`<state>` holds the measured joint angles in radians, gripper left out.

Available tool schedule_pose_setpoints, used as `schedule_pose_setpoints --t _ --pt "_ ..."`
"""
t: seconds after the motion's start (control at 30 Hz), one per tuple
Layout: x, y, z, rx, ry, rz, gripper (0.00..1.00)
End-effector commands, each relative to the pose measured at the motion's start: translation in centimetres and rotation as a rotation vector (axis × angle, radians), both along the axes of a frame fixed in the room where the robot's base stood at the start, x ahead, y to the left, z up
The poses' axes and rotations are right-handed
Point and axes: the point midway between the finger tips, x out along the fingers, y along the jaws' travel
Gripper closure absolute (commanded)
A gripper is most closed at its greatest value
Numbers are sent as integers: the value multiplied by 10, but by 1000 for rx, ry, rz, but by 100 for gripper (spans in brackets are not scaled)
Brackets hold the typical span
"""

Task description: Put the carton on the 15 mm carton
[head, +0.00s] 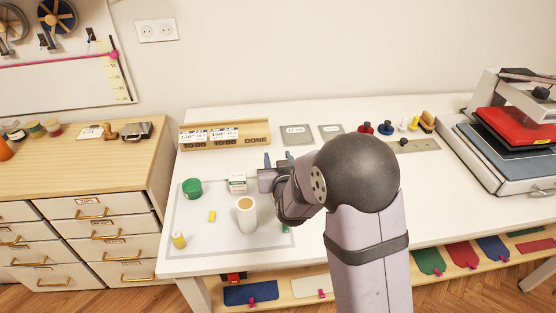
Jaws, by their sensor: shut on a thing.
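A small white carton (238,183) with green print stands on the pale mat (188,238), just left of my gripper. Its lettering is too small to read, so I cannot tell whether it is the 15 mm carton. My gripper (278,162) is over the mat's back right part, with its two blue-grey fingertips pointing to the back of the table. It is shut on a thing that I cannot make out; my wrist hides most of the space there. No second carton shows clearly.
A white cup-like container (246,214), a green tin (192,189), a yellow block (212,216) and a yellow bottle (179,240) stand on the mat. A wooden card rack (255,141) and two grey plates (296,135) are behind. A heat press (510,130) is at right.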

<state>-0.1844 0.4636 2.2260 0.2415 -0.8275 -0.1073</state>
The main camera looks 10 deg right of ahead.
Motion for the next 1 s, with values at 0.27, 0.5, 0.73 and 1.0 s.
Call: schedule_pose_setpoints --t 0.27,0.5,0.73,1.0 --pt "0 0 -5 1 -2 0 84" --pt "0 0 -10 1 -2 0 84" --pt "0 0 -9 1 -1 0 43" --pt "0 0 -7 1 -1 0 43"
